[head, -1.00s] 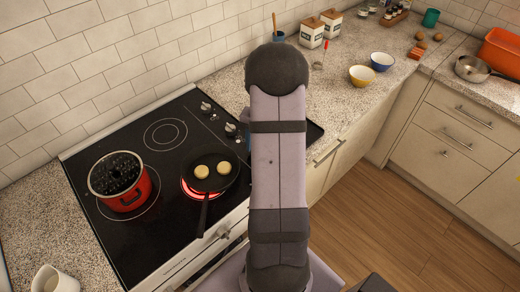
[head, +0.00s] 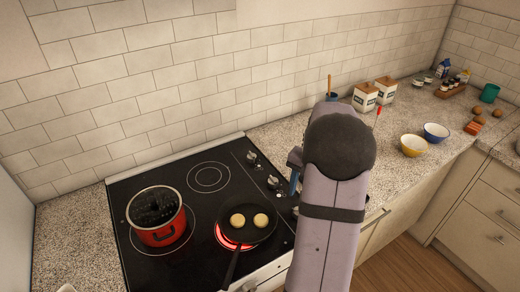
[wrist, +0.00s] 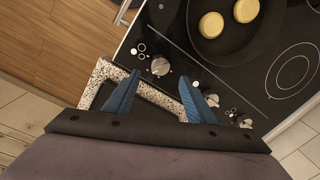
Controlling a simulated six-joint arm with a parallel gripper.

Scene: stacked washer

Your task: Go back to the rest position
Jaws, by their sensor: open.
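My gripper (wrist: 160,92) is open and empty in the wrist view, its two blue fingers apart over the front edge of the counter and stove, near the control knobs (wrist: 160,66). In the head view my arm rises at the right of the stove and hides most of the gripper. Only a bit of blue shows beside the arm. The black pan (head: 262,233) with two round, pale yellow-brown pieces of food (head: 238,220) sits on a glowing red burner. My gripper is apart from the pan.
A red pot (head: 163,232) with dark contents stands on the left of the black stove (head: 200,205). Wooden floor (wrist: 45,50) lies in front.

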